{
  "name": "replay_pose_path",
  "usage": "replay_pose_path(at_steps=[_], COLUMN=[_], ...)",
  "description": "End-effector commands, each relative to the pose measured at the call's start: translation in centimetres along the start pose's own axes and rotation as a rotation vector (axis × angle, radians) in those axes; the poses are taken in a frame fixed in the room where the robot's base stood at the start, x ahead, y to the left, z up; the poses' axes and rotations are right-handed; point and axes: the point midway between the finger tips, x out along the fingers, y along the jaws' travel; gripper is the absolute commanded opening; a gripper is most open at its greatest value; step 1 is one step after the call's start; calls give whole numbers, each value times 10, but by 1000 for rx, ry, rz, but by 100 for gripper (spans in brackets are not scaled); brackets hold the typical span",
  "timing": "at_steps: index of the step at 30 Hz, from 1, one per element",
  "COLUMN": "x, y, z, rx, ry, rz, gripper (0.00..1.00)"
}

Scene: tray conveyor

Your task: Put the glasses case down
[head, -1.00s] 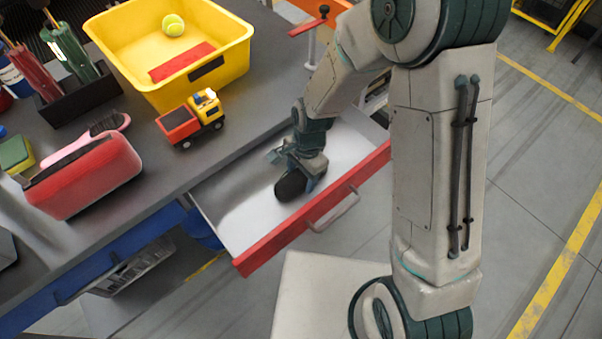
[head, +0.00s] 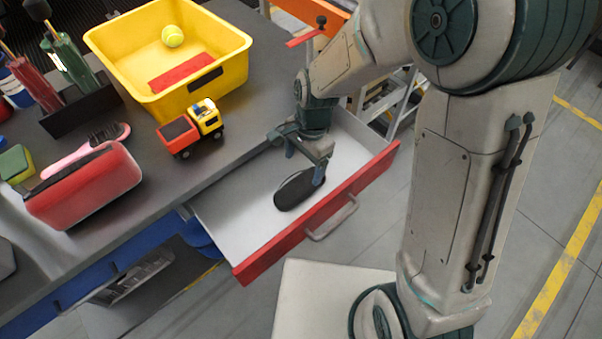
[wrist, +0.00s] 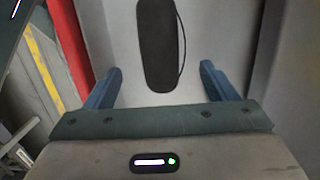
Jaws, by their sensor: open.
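The black glasses case (head: 298,190) lies flat on the white floor of the open drawer (head: 246,222), near its red front. It also shows in the wrist view (wrist: 157,45), upper middle, with a thin dark line along its right side. My gripper (head: 305,166) is over the drawer at the case's upper end.
The drawer's red front (head: 318,213) has a metal handle. Bare drawer floor surrounds the black case.

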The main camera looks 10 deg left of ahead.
Motion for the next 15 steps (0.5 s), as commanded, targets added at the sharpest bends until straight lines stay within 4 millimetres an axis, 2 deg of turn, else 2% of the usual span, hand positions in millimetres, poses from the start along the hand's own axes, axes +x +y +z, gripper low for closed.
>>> replay_pose_path(at_steps=[1, 6, 15], x=[-10, -30, -37], y=[0, 0, 2], z=[0, 0, -2], rx=[0, 0, -5], ry=[2, 1, 3], rz=[-4, -2, -2], gripper=[79, 79, 79])
